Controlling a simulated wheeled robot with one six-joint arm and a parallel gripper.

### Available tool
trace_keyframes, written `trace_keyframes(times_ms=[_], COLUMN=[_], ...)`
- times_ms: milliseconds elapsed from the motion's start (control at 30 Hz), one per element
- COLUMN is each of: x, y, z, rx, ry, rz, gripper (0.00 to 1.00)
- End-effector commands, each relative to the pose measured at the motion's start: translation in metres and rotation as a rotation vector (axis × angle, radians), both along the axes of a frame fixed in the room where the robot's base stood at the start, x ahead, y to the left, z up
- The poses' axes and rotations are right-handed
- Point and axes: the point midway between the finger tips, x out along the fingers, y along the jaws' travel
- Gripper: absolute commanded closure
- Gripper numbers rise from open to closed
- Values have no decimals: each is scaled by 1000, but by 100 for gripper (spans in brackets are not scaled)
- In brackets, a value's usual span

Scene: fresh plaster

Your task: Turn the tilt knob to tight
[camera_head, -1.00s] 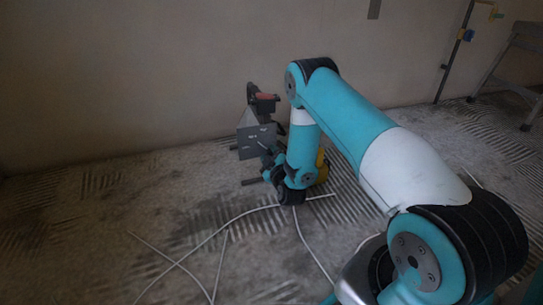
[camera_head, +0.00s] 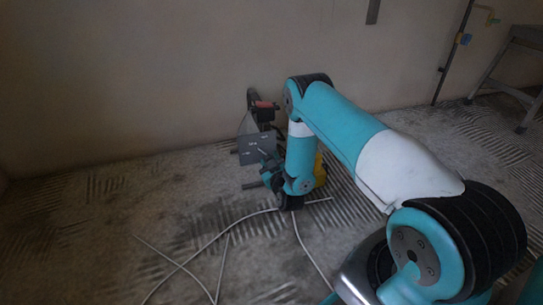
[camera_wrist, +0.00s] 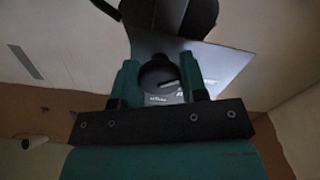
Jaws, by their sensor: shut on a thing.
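The tilt knob (camera_wrist: 156,74) is a dark round knob with a pale pointer mark at its lower right, seen in the wrist view. It sits against a grey plate (camera_wrist: 205,65) with small pale lettering, too blurred to read. My gripper (camera_wrist: 161,78) has one teal finger on each side of the knob and is shut on it. In the head view, the grey plate (camera_head: 250,151) is on a dark machine with a red part (camera_head: 265,105) near the wall. My gripper (camera_head: 268,170) is at its lower right; the knob is hidden there.
Pale cables (camera_head: 205,240) lie across the rough floor in front of the machine. A yellow object (camera_head: 320,170) shows behind my arm. A grey step stand (camera_head: 515,75) and a dark pipe (camera_head: 452,55) are at the right. The floor at left is clear.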

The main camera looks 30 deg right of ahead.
Motion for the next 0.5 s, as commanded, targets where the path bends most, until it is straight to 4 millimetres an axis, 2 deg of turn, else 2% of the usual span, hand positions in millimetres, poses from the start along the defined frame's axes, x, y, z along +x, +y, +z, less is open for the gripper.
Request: trace_keyframes(times_ms=[33, 500], x=[0, 0], y=[1, -1], z=[4, 4], rx=[42, 470], ry=[-11, -137], rz=[3, 1], gripper=[84, 84])
